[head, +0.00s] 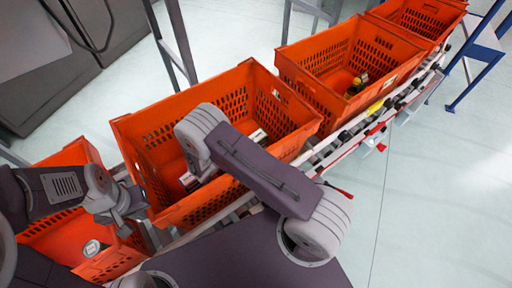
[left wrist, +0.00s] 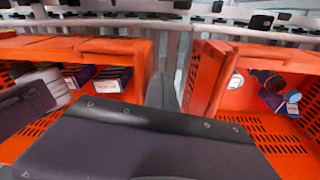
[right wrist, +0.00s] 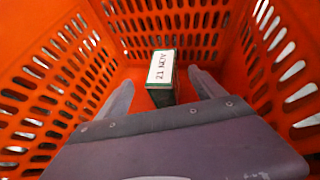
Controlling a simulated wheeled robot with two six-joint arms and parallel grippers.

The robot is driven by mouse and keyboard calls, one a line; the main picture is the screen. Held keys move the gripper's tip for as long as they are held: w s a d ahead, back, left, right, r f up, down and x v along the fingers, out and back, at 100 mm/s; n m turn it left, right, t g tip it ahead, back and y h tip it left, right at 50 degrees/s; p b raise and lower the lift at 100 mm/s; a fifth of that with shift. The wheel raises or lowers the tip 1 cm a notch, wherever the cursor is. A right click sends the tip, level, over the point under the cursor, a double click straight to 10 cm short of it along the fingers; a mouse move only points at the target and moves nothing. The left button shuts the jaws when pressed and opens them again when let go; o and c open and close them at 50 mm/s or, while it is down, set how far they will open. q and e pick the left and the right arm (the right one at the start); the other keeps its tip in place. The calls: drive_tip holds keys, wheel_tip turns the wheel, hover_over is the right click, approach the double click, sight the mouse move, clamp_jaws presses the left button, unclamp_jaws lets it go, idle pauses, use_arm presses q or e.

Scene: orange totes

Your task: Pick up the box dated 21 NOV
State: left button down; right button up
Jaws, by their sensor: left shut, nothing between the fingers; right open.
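The box dated 21 NOV (right wrist: 162,76) stands in an orange tote in the right wrist view, its white label facing up and dark sides below. My right gripper (right wrist: 158,92) is open, with one finger on each side of the box and slightly nearer the camera; contact cannot be told. In the head view my right arm reaches into the middle tote (head: 160,128) and hides its gripper. My left gripper (head: 130,208) is shut and empty near the left tote. It also shows in the left wrist view (left wrist: 163,92).
Small boxes (head: 258,137) lie in the middle tote. The left tote (head: 70,155) holds a round-topped item (head: 92,248). Another tote (head: 310,52) at the right holds yellow and dark items (head: 357,83). Tote walls stand close around my right gripper. A rail (head: 345,150) runs alongside.

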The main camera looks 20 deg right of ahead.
sight(255, 138)
drive_tip(key=b+x, duration=0.1)
drive_tip(key=x, duration=0.5)
drive_tip(key=shift+s+d, duration=0.1)
drive_tip(key=shift+d, duration=0.1)
clamp_jaws()
